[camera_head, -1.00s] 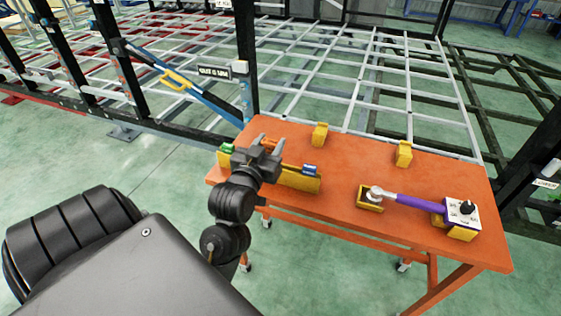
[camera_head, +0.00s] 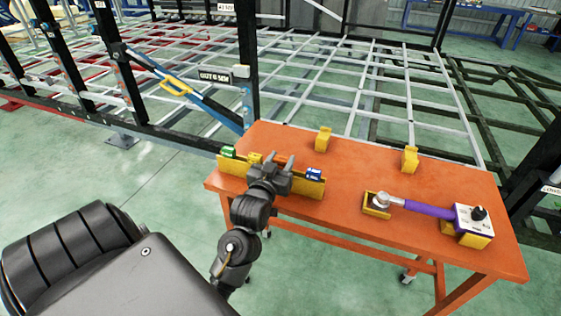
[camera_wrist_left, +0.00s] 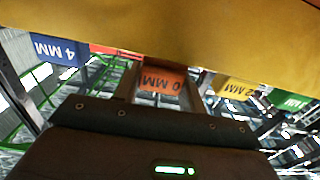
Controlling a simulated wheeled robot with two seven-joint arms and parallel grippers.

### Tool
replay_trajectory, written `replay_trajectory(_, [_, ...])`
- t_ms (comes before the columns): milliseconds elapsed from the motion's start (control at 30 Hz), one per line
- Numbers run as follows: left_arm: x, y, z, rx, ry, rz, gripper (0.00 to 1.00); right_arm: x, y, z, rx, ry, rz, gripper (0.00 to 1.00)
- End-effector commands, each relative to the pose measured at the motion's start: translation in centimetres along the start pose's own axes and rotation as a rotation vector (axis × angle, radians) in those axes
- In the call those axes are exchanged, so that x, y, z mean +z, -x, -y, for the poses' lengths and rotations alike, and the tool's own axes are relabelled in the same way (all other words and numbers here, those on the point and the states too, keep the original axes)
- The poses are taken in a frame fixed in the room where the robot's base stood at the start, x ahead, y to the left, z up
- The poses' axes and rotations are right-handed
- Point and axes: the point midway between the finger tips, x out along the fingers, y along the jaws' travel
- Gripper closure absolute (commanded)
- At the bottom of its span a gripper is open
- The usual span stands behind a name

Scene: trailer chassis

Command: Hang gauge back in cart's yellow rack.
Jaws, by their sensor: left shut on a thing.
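The yellow rack (camera_head: 312,188) stands on the orange cart (camera_head: 345,215) at its near left. Green (camera_head: 228,152), yellow (camera_head: 255,158) and blue (camera_head: 313,173) gauges sit in it. My left gripper (camera_head: 276,166) is over the rack's middle, shut on an orange gauge (camera_head: 283,160), mostly hidden by the gripper in the head view. In the left wrist view the orange gauge (camera_wrist_left: 160,80) reads "0 MM", upside down, between the fingers. The rack (camera_wrist_left: 150,25) crosses the top there, with blue "4 MM" (camera_wrist_left: 60,50), yellow (camera_wrist_left: 233,90) and green (camera_wrist_left: 289,99) gauges. Whether the orange gauge touches the rack is unclear.
A purple-handled tool (camera_head: 430,208) lies at the cart's right, its ends at a yellow tray (camera_head: 376,211) and a yellow block (camera_head: 474,240). Two yellow holders (camera_head: 323,139) and (camera_head: 410,159) stand at the back. A trailer frame (camera_head: 330,75) lies behind the cart.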

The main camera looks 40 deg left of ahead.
Motion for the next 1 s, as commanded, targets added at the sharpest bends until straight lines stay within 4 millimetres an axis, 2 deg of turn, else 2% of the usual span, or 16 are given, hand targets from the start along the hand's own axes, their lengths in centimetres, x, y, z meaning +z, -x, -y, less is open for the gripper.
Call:
replay_trajectory(33, [0.7, 0.0, 0.0, 0.000, 0.000, -0.001, 0.82, 0.2, -0.8, -0.5, 0.011, 0.001, 0.005, 0.64])
replay_trajectory(633, [2.0, 0.0, 0.0, 0.000, -0.001, 0.000, 0.82, 0.3, -0.9, -0.6, 0.011, 0.003, 0.003, 0.64])
replay_trajectory(667, [1.9, 0.0, 0.0, 0.000, 0.000, 0.000, 0.56, 0.3, -0.9, -0.6, 0.011, 0.003, 0.003, 0.64])
replay_trajectory(800, [1.9, 0.0, 0.0, 0.000, 0.000, 0.000, 0.38, 0.3, -0.9, -0.6, 0.011, 0.003, 0.003, 0.64])
replay_trajectory(1000, [1.9, 0.0, 0.0, 0.000, 0.000, 0.000, 0.38, 0.3, -0.9, -0.6, 0.011, 0.003, 0.003, 0.64])
